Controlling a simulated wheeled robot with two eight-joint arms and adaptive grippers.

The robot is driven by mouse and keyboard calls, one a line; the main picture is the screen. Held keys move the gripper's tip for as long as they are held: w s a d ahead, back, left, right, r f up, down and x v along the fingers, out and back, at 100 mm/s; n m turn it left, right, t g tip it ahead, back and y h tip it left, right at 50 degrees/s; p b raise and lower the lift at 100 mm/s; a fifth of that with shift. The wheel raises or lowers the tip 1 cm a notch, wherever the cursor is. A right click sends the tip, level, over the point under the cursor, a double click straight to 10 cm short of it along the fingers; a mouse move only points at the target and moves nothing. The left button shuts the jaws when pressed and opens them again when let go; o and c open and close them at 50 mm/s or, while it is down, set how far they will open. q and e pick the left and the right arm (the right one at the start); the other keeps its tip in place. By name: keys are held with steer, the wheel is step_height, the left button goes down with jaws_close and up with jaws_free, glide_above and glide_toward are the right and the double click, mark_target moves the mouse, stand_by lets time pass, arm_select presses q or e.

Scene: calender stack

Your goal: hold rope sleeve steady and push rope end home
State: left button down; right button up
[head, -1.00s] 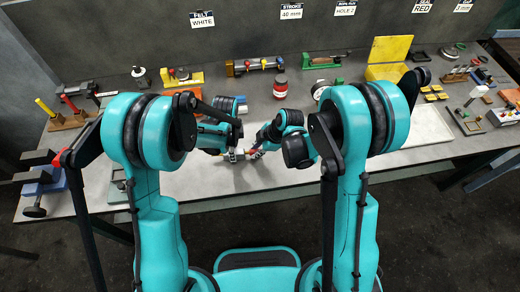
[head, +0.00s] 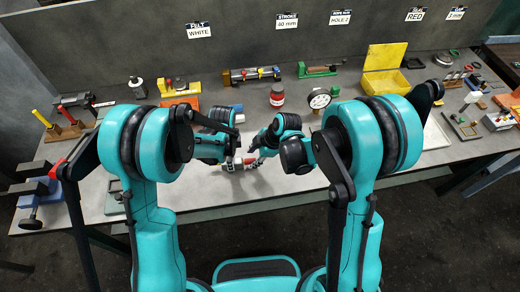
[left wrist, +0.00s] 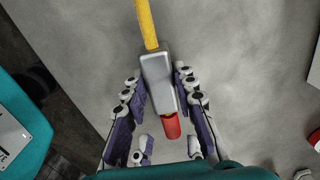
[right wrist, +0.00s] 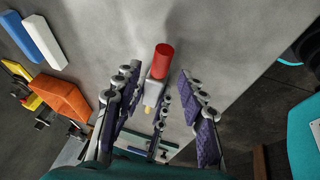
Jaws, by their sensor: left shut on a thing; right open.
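The rope sleeve is a grey metal block (left wrist: 158,82), seen in the left wrist view between the fingers of my left gripper (left wrist: 160,110). A yellow rope (left wrist: 146,24) leaves its far end, and a red piece (left wrist: 172,126) sticks out of its near end. My left gripper (head: 232,162) is shut on the sleeve above the table. My right gripper (right wrist: 165,110) is open. In the right wrist view, a red end (right wrist: 162,60) with a pale body below it lies beyond and between its fingers, apparently untouched. In the head view, both grippers are close together and partly hidden.
The grey table (head: 320,180) is clear around the grippers. A red jar (head: 277,96), a round gauge (head: 319,98) and an open yellow box (head: 385,80) stand behind. Blue vises lie at the far left. Orange and blue blocks show in the right wrist view (right wrist: 62,98).

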steer(key=v, duration=0.9)
arm_select(q)
steer(key=c, duration=1.1)
jaws_free()
steer(key=shift+c, duration=0.2)
step_height(320, 180, up, 12)
steer(key=f, duration=0.1)
steer(key=s+a+r+n+t+b, duration=0.2)
steer(key=s+a+n, duration=0.4)
steer(key=n, duration=0.3)
steer(key=s+a+r+n+t+b, duration=0.2)
steer(key=s+a+n+t+b, duration=0.2)
steer(key=s+n, duration=0.5)
steer(key=shift+s+a+r+t, duration=0.3)
steer(key=shift+a+t, duration=0.3)
steer(key=shift+a, duration=0.25)
arm_select(e)
steer(key=s+d+r+m+t+h, duration=0.2)
steer(key=s+d+m, duration=0.4)
steer(key=m, duration=0.3)
steer(key=s+d+r+m+t+h, duration=0.2)
steer(key=s+d+m, duration=0.4)
steer(key=m, duration=0.3)
steer(key=shift+s+t+h, duration=0.3)
steer(key=shift+s+t, duration=0.2)
